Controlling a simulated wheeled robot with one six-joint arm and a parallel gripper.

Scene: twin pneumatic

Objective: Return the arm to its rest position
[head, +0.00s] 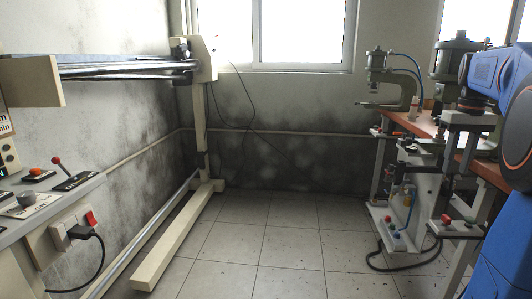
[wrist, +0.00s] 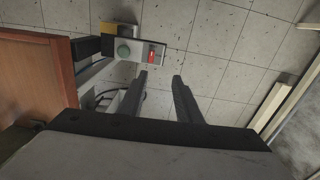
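My gripper (wrist: 160,77) shows in the wrist view with its two dark fingers spread apart and nothing between them. It hangs above the tiled floor, to the right of a brown wooden table top (wrist: 38,75). Near its fingertips in the picture is a control box with a green button and a red switch (wrist: 135,50); I see no contact. In the head view my blue arm fills the right edge, and my gripper is not visible there.
In the head view, pneumatic presses (head: 388,82) stand on a wooden-topped bench (head: 412,122) at the right, close to my arm. A control panel (head: 50,205) and a cream frame (head: 201,130) are at the left. The tiled floor (head: 270,245) between them is clear.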

